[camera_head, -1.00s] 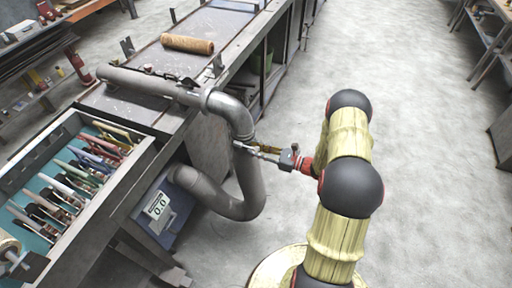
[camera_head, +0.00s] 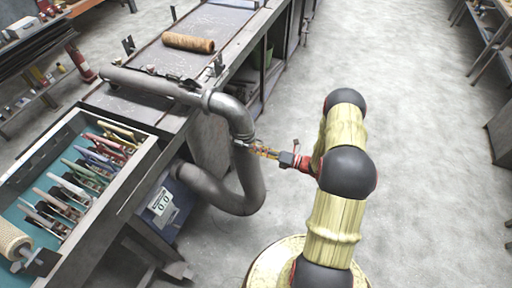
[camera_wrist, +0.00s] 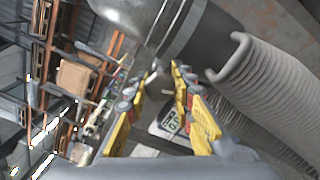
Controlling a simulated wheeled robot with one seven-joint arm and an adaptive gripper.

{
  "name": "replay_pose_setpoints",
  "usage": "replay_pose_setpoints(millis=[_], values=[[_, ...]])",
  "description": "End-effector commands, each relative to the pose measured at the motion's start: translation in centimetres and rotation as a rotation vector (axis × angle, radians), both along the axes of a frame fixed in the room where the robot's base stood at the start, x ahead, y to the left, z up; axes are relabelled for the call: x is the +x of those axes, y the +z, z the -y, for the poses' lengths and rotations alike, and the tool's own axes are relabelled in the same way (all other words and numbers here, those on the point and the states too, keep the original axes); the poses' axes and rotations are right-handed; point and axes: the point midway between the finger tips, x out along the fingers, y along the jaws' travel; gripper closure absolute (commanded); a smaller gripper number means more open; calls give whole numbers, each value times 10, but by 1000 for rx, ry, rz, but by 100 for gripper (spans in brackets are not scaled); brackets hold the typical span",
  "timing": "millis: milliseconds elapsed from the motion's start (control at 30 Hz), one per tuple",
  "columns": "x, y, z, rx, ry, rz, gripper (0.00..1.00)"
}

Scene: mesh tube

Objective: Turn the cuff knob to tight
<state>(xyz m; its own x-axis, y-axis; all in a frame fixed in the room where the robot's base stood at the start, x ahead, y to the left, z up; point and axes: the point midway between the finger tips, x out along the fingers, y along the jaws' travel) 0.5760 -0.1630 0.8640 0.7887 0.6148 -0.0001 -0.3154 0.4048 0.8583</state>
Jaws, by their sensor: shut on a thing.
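A grey metal pipe (camera_head: 233,112) bends down off the bench end, with a cuff band (camera_head: 241,142) around it near my gripper. In the wrist view the cuff (camera_wrist: 186,32) is a bright metal ring on the grey pipe, beside a ribbed hose (camera_wrist: 268,80). My gripper (camera_head: 257,150) is at the right side of the cuff. In the wrist view its yellow and red fingers (camera_wrist: 158,84) are shut on the small grey cuff knob (camera_wrist: 158,67). The fingertips hide most of the knob, and its setting cannot be read.
A display reading about 0.0 (camera_head: 160,203) stands below the pipe. A tray of tools (camera_head: 133,165) is at the left. A brown roll (camera_head: 188,43) lies on the bench (camera_head: 232,25).

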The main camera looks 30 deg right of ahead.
Motion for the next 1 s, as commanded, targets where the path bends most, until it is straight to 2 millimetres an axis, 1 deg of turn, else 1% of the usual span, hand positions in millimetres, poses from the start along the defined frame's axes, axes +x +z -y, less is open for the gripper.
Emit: replay_pose_setpoints(millis=[200, 367, 900, 933, 1000], values=[[-1, -2, -1, 91, 1, -74, 100], [-1, -2, -1, 129, 1, -104, 100], [-1, -2, -1, 150, 1, -120, 100], [-1, -2, -1, 150, 1, -120, 76], [-1, -2, -1, 149, 1, -120, 72]])
